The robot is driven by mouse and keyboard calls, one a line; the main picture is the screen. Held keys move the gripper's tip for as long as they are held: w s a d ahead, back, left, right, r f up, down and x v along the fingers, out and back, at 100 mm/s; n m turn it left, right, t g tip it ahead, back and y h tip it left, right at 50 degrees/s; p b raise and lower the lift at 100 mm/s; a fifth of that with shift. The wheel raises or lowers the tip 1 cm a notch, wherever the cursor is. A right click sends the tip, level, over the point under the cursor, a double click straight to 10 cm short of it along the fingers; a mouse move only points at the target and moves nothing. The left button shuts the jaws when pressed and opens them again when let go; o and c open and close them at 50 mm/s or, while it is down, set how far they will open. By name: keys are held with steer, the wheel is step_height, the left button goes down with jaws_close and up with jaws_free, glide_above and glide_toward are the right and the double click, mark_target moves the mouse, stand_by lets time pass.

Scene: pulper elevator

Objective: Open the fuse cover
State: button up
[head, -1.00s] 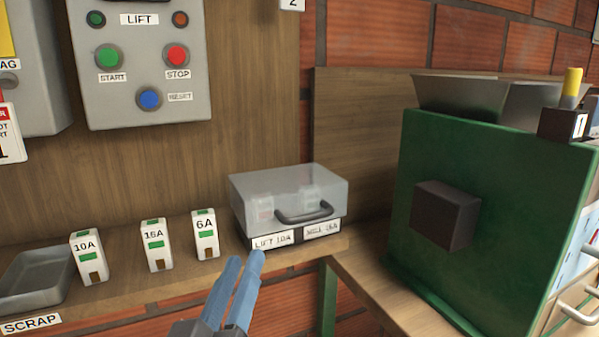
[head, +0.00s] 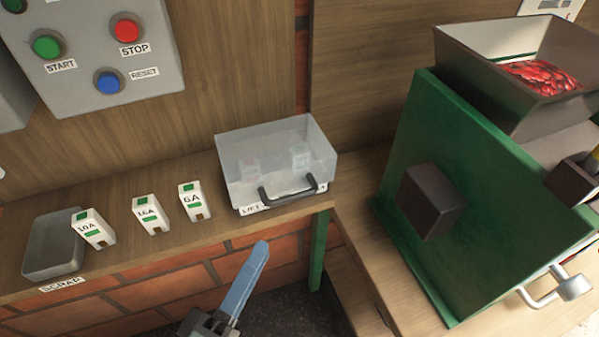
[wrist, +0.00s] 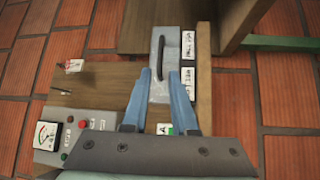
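The fuse cover (head: 275,145) is a clear, greyish box lid on the wooden shelf, with a dark handle (head: 290,194) along its front lower edge. It looks closed, and fuses show faintly through it. In the wrist view the cover (wrist: 176,52) and its dark handle (wrist: 162,54) lie ahead of the fingertips. My gripper (head: 262,246) has blue fingers and is below and in front of the cover, apart from the handle. In the wrist view my gripper (wrist: 166,72) is open, with an empty gap between its fingers. In the head view one finger hides the other.
Fuses marked 10A (head: 94,229), 16A (head: 150,215) and 6A (head: 194,201) stand left of the cover. A scrap tray (head: 54,246) is further left. A lift control panel (head: 95,55) hangs above. A green machine (head: 465,190) stands close on the right.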

mark_target(292, 195)
steer(key=p+x, duration=0.2)
steer(key=x, duration=0.9)
steer(key=shift+w+d+p, duration=0.2)
steer(key=shift+w+p, duration=0.1)
steer(key=shift+p, duration=0.05)
jaws_close()
stand_by(0.8)
